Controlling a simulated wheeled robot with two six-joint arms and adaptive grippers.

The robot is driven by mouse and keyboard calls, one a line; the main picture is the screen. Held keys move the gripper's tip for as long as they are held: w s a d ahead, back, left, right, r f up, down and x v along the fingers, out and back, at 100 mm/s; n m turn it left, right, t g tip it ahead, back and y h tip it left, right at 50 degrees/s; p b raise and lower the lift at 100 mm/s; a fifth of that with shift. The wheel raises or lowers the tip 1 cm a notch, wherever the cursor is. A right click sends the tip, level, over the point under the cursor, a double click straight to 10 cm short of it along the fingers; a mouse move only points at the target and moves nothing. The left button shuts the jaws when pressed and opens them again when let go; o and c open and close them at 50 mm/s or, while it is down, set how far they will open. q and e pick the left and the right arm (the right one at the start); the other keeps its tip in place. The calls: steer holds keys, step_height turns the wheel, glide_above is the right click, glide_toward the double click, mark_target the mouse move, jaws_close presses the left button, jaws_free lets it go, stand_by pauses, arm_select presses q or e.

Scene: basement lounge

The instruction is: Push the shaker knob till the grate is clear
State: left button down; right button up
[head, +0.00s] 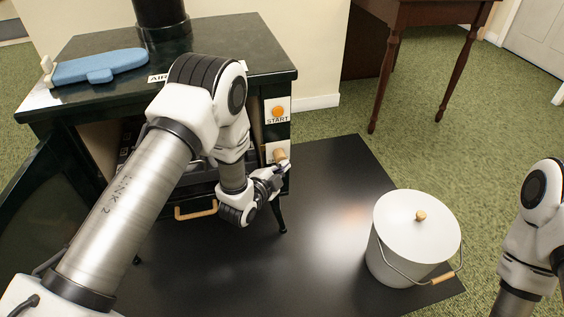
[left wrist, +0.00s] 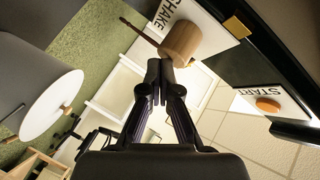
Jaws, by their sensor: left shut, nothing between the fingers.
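The wooden shaker knob (head: 280,155) sticks out from the stove's right front, below the orange START button. In the left wrist view the knob (left wrist: 181,43) is a thick wooden cylinder on a plate whose label partly reads SHAKE. My left gripper (head: 284,168) is shut and empty, its tips right at the knob; I cannot tell whether they touch. The same closed fingertips (left wrist: 160,68) show just below the knob in the left wrist view. The dark green stove (head: 225,42) stands behind my left arm. The grate is not clearly visible; my arm covers much of the stove's opening. My right gripper is out of view.
The START button (head: 278,112) is close above the knob. A drawer handle (head: 197,212) is low on the stove. A white lidded bucket (head: 415,235) stands on the black floor mat (head: 325,215). A wooden table (head: 425,14) is behind.

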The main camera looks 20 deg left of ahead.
arm_select(q)
steer(key=shift+w+a, duration=0.5)
steer(key=shift+w, duration=0.15)
stand_by(0.7)
steer(key=shift+d, duration=0.1)
steer(key=shift+s+d+p, duration=0.35)
steer(key=shift+s+d, duration=0.1)
steer(key=shift+s, duration=0.25)
steer(key=shift+s+d+p, duration=0.3)
steer(key=shift+s+d, duration=0.15)
steer(key=shift+s, duration=0.25)
steer(key=shift+s, duration=0.1)
steer(key=s+d, duration=0.1)
steer(key=s, duration=0.1)
steer(key=s+d+p, duration=0.1)
steer(key=s, duration=0.1)
steer(key=shift+d+p, duration=0.3)
steer(key=shift+d, duration=0.1)
